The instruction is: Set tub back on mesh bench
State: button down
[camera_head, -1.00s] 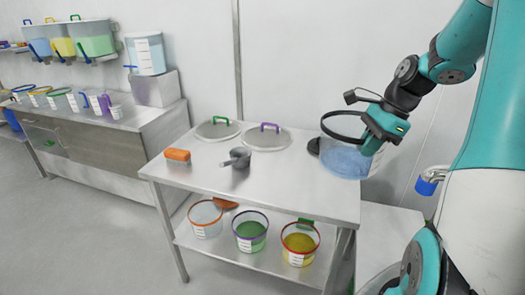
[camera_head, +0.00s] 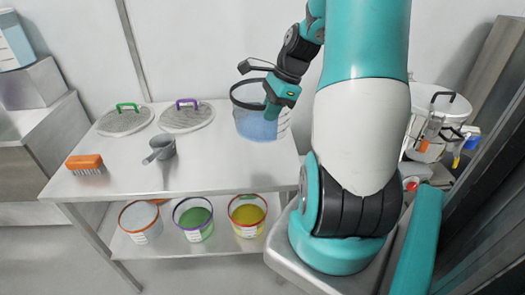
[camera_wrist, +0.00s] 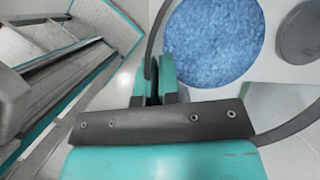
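A clear round tub (camera_head: 248,122) with a dark rim, a white label and blue granules stands out at the back right of the steel bench (camera_head: 215,170). The bench carries two round mesh discs, one with a green handle (camera_head: 124,119) and one with a purple handle (camera_head: 187,116). My gripper (camera_head: 272,104) is at the tub's right side, shut on its rim. In the wrist view the fingers (camera_wrist: 159,82) close around the dark rim, with the blue granules (camera_wrist: 212,40) beyond. The tub looks upright. I cannot tell whether its base touches the bench top.
A grey scoop (camera_head: 161,150) and an orange brush (camera_head: 85,162) lie on the bench top. A white drum (camera_head: 437,105) stands at right. The bench's front middle is clear.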

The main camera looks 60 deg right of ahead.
notch_tip(320, 180, down, 14)
jog(key=shift+r, duration=0.15)
dwell(0.3)
jog(key=c, duration=1.3)
grip_release()
